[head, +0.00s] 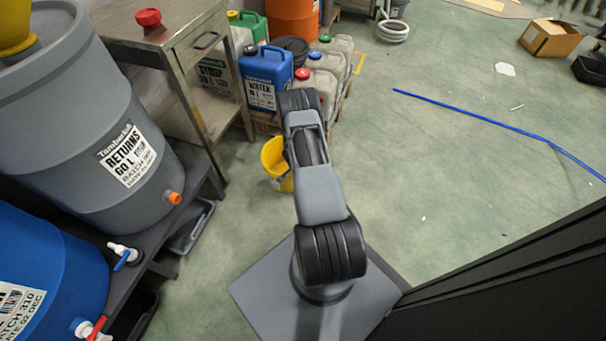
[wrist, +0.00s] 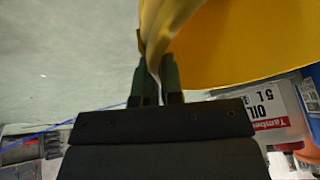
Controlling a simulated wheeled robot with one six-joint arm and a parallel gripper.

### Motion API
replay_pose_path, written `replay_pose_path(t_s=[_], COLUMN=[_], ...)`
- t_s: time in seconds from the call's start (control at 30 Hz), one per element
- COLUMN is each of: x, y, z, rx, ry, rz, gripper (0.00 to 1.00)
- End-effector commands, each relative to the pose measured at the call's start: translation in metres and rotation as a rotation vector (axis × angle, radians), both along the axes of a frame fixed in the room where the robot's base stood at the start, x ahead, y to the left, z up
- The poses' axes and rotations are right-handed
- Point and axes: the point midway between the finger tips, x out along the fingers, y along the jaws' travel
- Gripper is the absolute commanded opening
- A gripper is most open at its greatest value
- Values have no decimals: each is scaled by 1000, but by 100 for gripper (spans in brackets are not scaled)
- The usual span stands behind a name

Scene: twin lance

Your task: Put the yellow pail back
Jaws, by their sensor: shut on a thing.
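The yellow pail (head: 275,160) shows in the head view just left of my arm, low over the green floor in front of the canisters. My arm hides part of it. In the wrist view the pail (wrist: 240,45) fills the upper right, very close. My gripper (wrist: 157,75) is shut on the pail's thin edge or handle strip; I cannot tell which. In the head view the gripper is hidden behind my arm. I cannot tell whether the pail touches the floor.
A grey returns barrel (head: 85,110) and a blue barrel (head: 45,270) stand on a dark rack at left. Several canisters, including a blue one (head: 266,75), stand on a pallet. A blue hose (head: 480,112) lies on open floor at right.

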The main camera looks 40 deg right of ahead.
Motion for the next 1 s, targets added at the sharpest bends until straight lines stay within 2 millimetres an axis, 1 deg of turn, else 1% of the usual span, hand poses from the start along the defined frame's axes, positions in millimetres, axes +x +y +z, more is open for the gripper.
replay_pose_path(t_s=[0.07, 0.2, 0.27, 0.53, 0.7, 0.73, 0.97, 1.0], x=[3, 3, 3, 3, 3, 3, 3, 3], y=[5, 4, 4, 4, 4, 4, 4, 4], z=[-9, -32, -38, -36, -41, -40, -39, -39], rx=[1, 0, 0, -1, -1, 0, 0, 0], ry=[0, 0, 0, -1, 0, 0, 0, 0], rz=[3, 0, 0, -1, 0, 0, 0, 0], gripper=[0, 0, 0, 0, 0, 10, 32, 33])
